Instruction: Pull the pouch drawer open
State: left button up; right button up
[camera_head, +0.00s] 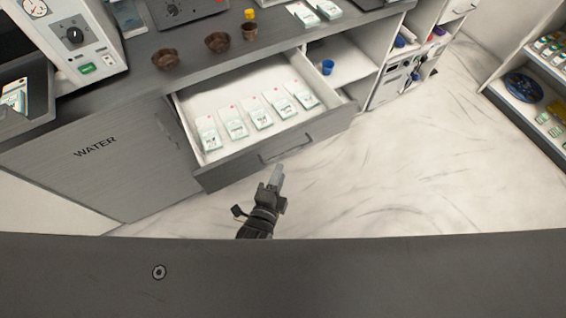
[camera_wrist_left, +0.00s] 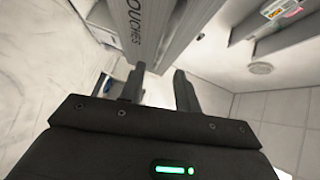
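The pouch drawer (camera_head: 272,152) stands pulled out from the grey counter, with several white-and-green pouches lying in a row inside. Its bar handle (camera_head: 285,149) is on the front panel. My left gripper (camera_head: 277,174) is just in front of and below the handle, with a visible gap in the head view. In the left wrist view the two fingers (camera_wrist_left: 158,88) are spread with nothing seen between them. The drawer front (camera_wrist_left: 150,25), with part of the word POUCHES, shows just beyond the fingertips. My right gripper is not in view.
The counter top (camera_head: 130,58) holds brown bowls (camera_head: 217,42), a yellow-capped container (camera_head: 250,29) and a dial machine (camera_head: 70,40). A blue cup (camera_head: 327,67) sits in an open shelf right of the drawer. Pale floor (camera_head: 400,180) is clear to the right.

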pick_arm(q)
jog(key=v, duration=0.3)
jog(key=shift+s+a, duration=0.1)
jog(key=shift+s, duration=0.2)
dwell(0.3)
jog(key=s+a+f+n+g+y, duration=0.1)
jog(key=s+a+f+n+g, duration=0.2)
jog(key=f, duration=0.7)
jog(key=s+a+f+n+g, duration=0.2)
jog(key=s+a+f+n, duration=0.15)
jog(key=f, duration=0.65)
jog(key=s+a+f+n+g+y, duration=0.1)
jog(key=s+a+f+n+g, duration=0.2)
jog(key=f, duration=0.7)
jog(key=s+a+f+n+g+y, duration=0.1)
jog(key=s+a+f+n+g, duration=0.2)
jog(key=s+a+f, duration=0.3)
jog(key=s+a+f+n+g+y, duration=0.2)
jog(key=s+a+f+n, duration=0.3)
jog(key=s, duration=0.7)
jog(key=a+f+g, duration=0.1)
jog(key=a+f, duration=0.1)
jog(key=a, duration=0.2)
jog(key=shift+s+a+f+g, duration=0.2)
jog(key=shift+a+f+g, duration=0.1)
jog(key=shift+a, duration=0.1)
